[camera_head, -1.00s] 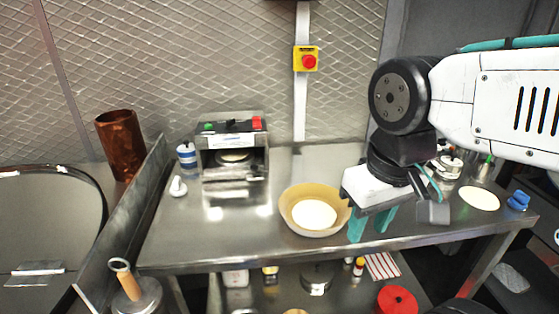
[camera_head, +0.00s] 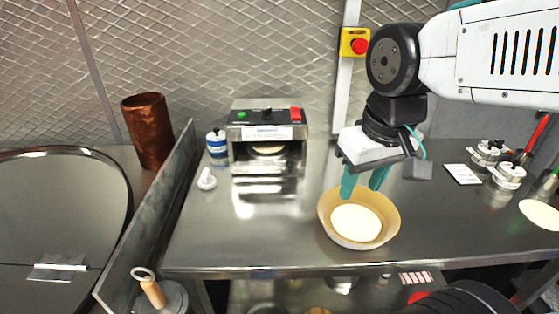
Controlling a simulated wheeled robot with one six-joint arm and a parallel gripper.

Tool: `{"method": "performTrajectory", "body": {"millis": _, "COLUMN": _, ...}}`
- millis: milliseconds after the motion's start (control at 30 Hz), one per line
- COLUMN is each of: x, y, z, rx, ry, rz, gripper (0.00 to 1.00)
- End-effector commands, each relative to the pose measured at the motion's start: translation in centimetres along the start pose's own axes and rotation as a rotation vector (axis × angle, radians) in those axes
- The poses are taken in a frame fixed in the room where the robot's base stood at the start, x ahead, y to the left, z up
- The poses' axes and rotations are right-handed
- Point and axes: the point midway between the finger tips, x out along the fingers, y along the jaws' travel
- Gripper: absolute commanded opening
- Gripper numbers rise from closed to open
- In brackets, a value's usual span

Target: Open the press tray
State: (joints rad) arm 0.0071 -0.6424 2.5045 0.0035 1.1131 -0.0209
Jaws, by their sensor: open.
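The press (camera_head: 268,131) is a dark metal box with a green and a red button on top, standing at the back left of the steel table. Its front is open, and a pale dough disc (camera_head: 268,150) lies inside. The press tray (camera_head: 265,187) appears as a flat metal piece low at the front; I cannot tell how far it sticks out. My gripper (camera_head: 363,186), with teal fingers, is open and empty. It hangs to the right of the press, apart from it, over the back rim of a tan bowl.
The tan bowl (camera_head: 331,229) holds a pale dough disc (camera_head: 356,223). A blue-and-white can (camera_head: 217,148) and a small white object (camera_head: 206,180) stand left of the press. A metal divider (camera_head: 152,222) edges the table's left. Lidded jars (camera_head: 508,176) stand at the right.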

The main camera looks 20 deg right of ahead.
Motion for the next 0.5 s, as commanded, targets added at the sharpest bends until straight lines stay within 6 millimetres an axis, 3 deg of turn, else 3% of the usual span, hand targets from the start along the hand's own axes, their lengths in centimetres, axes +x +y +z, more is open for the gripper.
{"method": "performTrajectory", "body": {"millis": 100, "x": 1.3, "y": -0.3, "z": -5.6, "rx": -0.016, "ry": 0.045, "rz": -0.006, "gripper": 0.44}}
{"method": "performTrajectory", "body": {"millis": 300, "x": 4.6, "y": -1.1, "z": -14.7, "rx": -0.043, "ry": 0.142, "rz": -0.014, "gripper": 0.44}}
{"method": "performTrajectory", "body": {"millis": 500, "x": 7.3, "y": -1.7, "z": -20.1, "rx": -0.058, "ry": 0.207, "rz": -0.017, "gripper": 0.44}}
